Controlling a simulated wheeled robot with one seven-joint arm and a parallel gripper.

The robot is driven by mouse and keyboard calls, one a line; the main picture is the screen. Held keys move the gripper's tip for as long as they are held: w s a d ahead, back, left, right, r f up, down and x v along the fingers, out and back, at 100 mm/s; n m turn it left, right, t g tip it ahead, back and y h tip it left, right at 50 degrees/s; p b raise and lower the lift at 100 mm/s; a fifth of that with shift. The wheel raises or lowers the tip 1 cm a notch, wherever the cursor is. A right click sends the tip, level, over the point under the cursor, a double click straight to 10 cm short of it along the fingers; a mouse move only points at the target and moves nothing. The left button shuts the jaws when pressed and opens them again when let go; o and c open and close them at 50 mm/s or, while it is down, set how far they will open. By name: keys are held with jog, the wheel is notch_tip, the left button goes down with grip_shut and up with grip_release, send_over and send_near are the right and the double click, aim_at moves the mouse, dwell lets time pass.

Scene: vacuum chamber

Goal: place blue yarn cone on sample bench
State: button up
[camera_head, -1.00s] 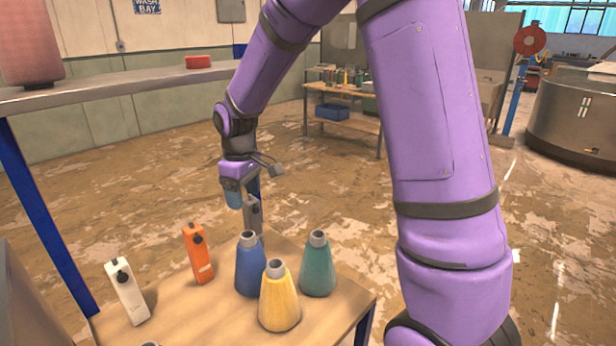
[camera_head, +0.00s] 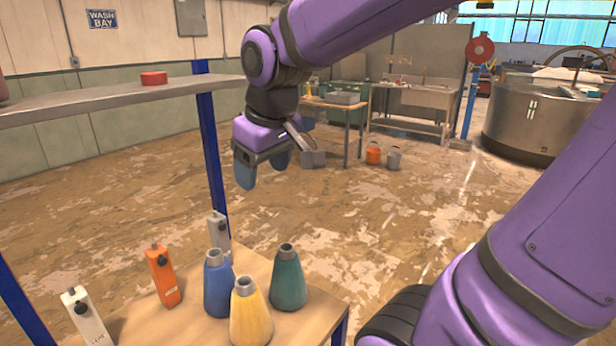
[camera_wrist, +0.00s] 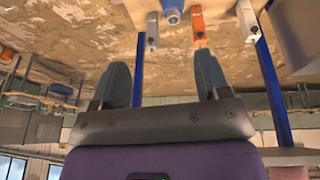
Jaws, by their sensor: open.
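The blue yarn cone (camera_head: 218,285) stands upright on a wooden lower shelf (camera_head: 190,328), with a yellow cone (camera_head: 250,318) in front of it and a teal cone (camera_head: 288,282) to its right. The blue cone's top also shows at the upper edge of the wrist view (camera_wrist: 173,8). My gripper (camera_head: 262,180) is open and empty, above the cones and apart from them. Its two fingers show spread in the wrist view (camera_wrist: 163,75). I cannot tell which surface is the sample bench; a wooden-topped table (camera_head: 333,105) stands further back.
An orange device (camera_head: 163,277) and white devices (camera_head: 85,318) stand left of and behind the cones. A grey upper shelf (camera_head: 120,98) on blue posts (camera_head: 212,150) holds a red item (camera_head: 154,78). Orange (camera_head: 373,153) and grey (camera_head: 394,158) buckets stand beyond open floor.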

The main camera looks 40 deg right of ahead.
jog(key=s+d+r+m+t, duration=0.1)
jog(key=s+m, duration=0.1)
jog(key=s, duration=0.7)
jog(key=shift+s+t, duration=0.3)
jog(key=shift+s, duration=0.1)
